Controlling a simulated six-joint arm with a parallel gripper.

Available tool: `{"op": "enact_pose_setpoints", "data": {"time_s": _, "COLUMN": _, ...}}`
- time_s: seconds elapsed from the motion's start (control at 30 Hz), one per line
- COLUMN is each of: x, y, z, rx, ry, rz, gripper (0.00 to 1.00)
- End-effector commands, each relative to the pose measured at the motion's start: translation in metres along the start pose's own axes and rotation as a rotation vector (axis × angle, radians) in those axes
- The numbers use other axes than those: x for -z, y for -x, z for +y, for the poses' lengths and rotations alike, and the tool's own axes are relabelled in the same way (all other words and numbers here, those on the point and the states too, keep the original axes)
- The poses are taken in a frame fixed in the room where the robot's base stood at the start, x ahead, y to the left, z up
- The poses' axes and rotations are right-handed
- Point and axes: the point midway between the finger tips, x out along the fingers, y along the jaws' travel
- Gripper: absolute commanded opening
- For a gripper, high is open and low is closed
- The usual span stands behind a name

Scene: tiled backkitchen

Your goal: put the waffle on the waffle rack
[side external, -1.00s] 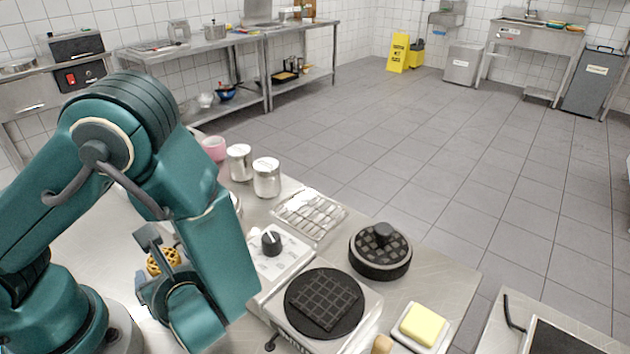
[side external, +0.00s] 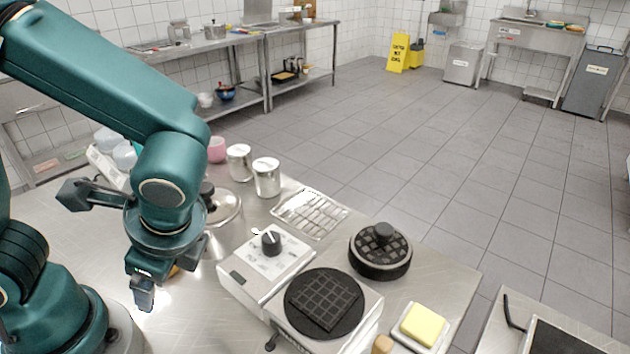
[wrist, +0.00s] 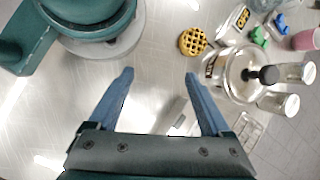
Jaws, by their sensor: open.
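The waffle (wrist: 192,41) is round, golden and gridded, and lies on the steel worktop in the wrist view. In the side view it is almost wholly hidden behind my gripper, with only a sliver of orange (side external: 174,271) showing. My gripper (wrist: 160,76) is open and empty, its blue fingers pointing down at bare worktop. The waffle lies beyond the right fingertip, apart from it. In the side view my gripper (side external: 143,292) is low on the left, above the table. The waffle rack (side external: 310,214) is an empty wire rack right of the lidded pot.
A steel lidded pot (side external: 222,212) stands between my gripper and the rack. The waffle iron (side external: 325,303) with its control box (side external: 268,262) is in front of the rack. Two steel canisters (side external: 266,178) stand behind. The iron's round dark lid (side external: 380,252) and butter (side external: 422,325) are to the right.

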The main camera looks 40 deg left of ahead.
Motion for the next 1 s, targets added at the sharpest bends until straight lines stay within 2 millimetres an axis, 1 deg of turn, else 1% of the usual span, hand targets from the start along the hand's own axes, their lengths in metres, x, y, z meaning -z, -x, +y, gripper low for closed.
{"op": "enact_pose_setpoints", "data": {"time_s": 0.03, "x": -0.003, "y": 0.005, "z": -0.003, "rx": -0.034, "ry": 0.108, "rz": 0.075, "gripper": 0.83}}
{"op": "enact_pose_setpoints", "data": {"time_s": 0.17, "x": -0.004, "y": 0.019, "z": -0.008, "rx": -0.108, "ry": 0.368, "rz": 0.257, "gripper": 0.83}}
{"op": "enact_pose_setpoints", "data": {"time_s": 0.3, "x": -0.008, "y": 0.035, "z": -0.019, "rx": -0.156, "ry": 0.649, "rz": 0.450, "gripper": 0.83}}
{"op": "enact_pose_setpoints", "data": {"time_s": 0.4, "x": -0.011, "y": 0.045, "z": -0.027, "rx": -0.172, "ry": 0.824, "rz": 0.571, "gripper": 0.83}}
{"op": "enact_pose_setpoints", "data": {"time_s": 0.5, "x": -0.014, "y": 0.054, "z": -0.035, "rx": -0.174, "ry": 0.956, "rz": 0.666, "gripper": 0.83}}
{"op": "enact_pose_setpoints", "data": {"time_s": 0.6, "x": -0.017, "y": 0.059, "z": -0.040, "rx": -0.172, "ry": 1.038, "rz": 0.726, "gripper": 0.83}}
{"op": "enact_pose_setpoints", "data": {"time_s": 0.63, "x": -0.017, "y": 0.060, "z": -0.042, "rx": -0.171, "ry": 1.054, "rz": 0.738, "gripper": 0.90}}
{"op": "enact_pose_setpoints", "data": {"time_s": 0.67, "x": -0.017, "y": 0.061, "z": -0.042, "rx": -0.171, "ry": 1.066, "rz": 0.747, "gripper": 1.00}}
{"op": "enact_pose_setpoints", "data": {"time_s": 1.0, "x": -0.018, "y": 0.062, "z": -0.043, "rx": -0.172, "ry": 1.081, "rz": 0.759, "gripper": 1.00}}
